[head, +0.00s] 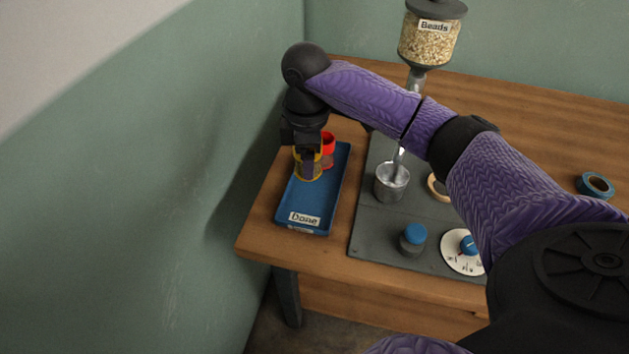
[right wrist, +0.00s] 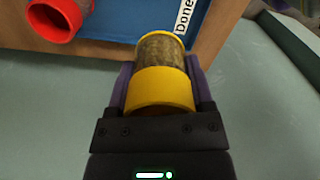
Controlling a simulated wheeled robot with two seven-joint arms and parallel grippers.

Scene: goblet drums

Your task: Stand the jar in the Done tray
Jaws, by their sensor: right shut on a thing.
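A jar with a yellow cap and yellow base rim (head: 316,174) is in my right gripper (head: 308,164), over the blue Done tray (head: 322,205). In the right wrist view the jar (right wrist: 162,50) sits between the two fingers, its yellow cap nearest the camera. The fingers are shut on it. It looks upright; I cannot tell whether its base touches the tray. The tray's label shows near its front edge. My left gripper is not in view.
A red-capped jar (head: 328,147) stands at the tray's back, close beside the held jar; it also shows in the right wrist view (right wrist: 60,18). A grey board (head: 370,232) with a metal cup (head: 392,183) and blue-topped knob (head: 414,236) lies right. The tray's front half is clear.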

